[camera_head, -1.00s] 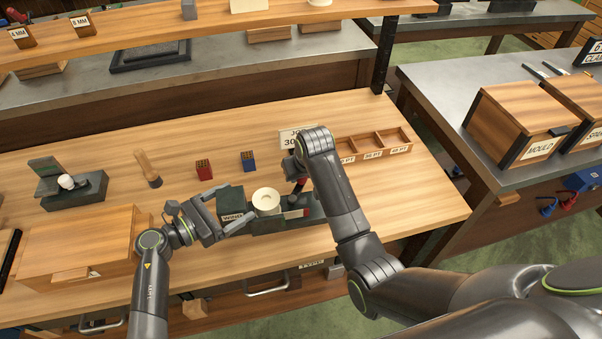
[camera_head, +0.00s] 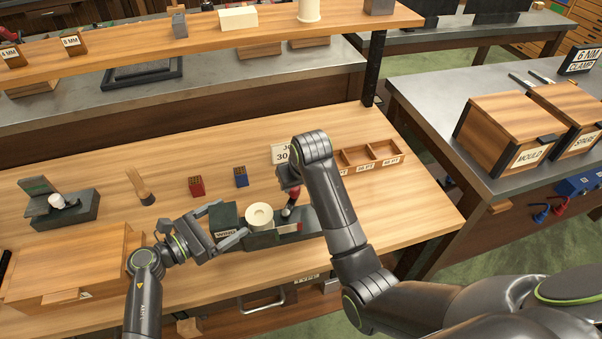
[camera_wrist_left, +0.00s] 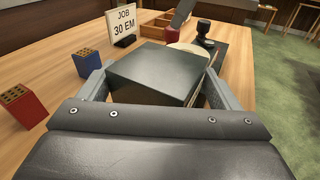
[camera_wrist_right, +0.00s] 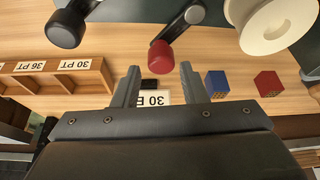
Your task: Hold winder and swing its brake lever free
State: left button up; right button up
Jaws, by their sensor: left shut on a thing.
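The winder is a dark green block (camera_head: 224,217) with a cream spool (camera_head: 259,215) on a long dark base on the bench. My left gripper (camera_head: 226,232) is shut on the block, with one finger on each side in the left wrist view (camera_wrist_left: 155,85). The brake lever has a red knob (camera_head: 293,194), which also shows in the right wrist view (camera_wrist_right: 161,57). My right gripper (camera_wrist_right: 158,75) is open, its fingertips just short of the red knob and apart from it. In the head view my right arm partly covers that gripper. A dark knob (camera_wrist_right: 65,28) stands beside the lever.
A red block (camera_head: 196,186) and a blue block (camera_head: 241,177) stand behind the winder. A JOB sign (camera_head: 283,154) and a compartment tray (camera_head: 372,157) are behind and right. A wooden box (camera_head: 70,265) is at the left. Bench space between blocks and winder is clear.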

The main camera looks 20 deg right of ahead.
jog(key=v, duration=0.7)
jog(key=shift+r, duration=0.2)
jog(key=shift+s, duration=0.15)
